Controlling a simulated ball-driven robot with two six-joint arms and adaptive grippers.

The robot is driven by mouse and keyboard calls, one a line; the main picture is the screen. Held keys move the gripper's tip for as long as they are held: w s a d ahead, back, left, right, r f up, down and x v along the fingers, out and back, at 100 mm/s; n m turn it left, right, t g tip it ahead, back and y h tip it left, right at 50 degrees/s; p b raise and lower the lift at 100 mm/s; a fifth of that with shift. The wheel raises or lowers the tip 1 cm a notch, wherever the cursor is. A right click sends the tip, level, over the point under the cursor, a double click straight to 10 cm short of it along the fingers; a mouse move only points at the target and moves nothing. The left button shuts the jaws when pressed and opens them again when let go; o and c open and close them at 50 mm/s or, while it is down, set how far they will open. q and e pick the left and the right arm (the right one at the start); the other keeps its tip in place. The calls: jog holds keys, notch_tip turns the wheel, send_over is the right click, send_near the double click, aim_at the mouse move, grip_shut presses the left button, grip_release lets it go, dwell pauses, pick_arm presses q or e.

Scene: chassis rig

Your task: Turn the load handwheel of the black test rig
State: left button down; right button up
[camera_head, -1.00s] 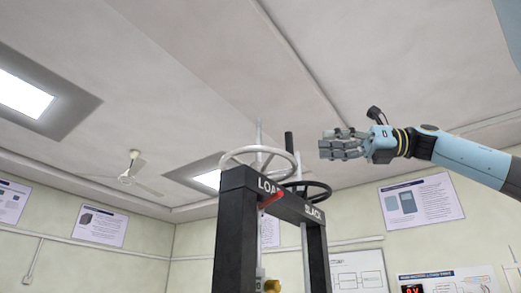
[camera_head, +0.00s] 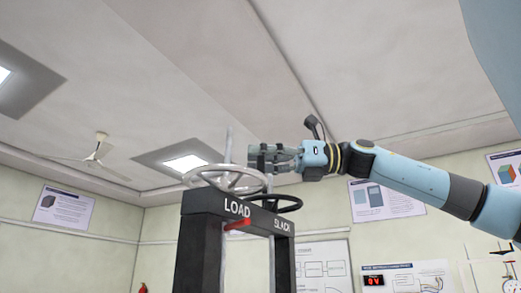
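The black test rig (camera_head: 202,232) stands in the lower middle, its top beam marked LOAD and SLACK. The light grey load handwheel (camera_head: 206,183) sits on top at the left, above the word LOAD. A darker slack handwheel (camera_head: 292,206) sits to its right. My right gripper (camera_head: 256,158) comes in from the right and is level with the upper right of the load handwheel, in front of or beside its rim. Whether it touches the wheel is unclear. Its fingers point left and their gap is not clear. My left gripper is not in view.
A red pointer or lever (camera_head: 238,225) sticks out of the beam below LOAD. A ceiling fan (camera_head: 98,150) hangs at the left. Posters, a whiteboard (camera_head: 322,268) and a red digital display (camera_head: 374,281) are on the walls behind.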

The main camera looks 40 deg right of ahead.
grip_shut()
jog(key=shift+w+a, duration=0.1)
jog(key=shift+w, duration=0.05)
dwell(0.4)
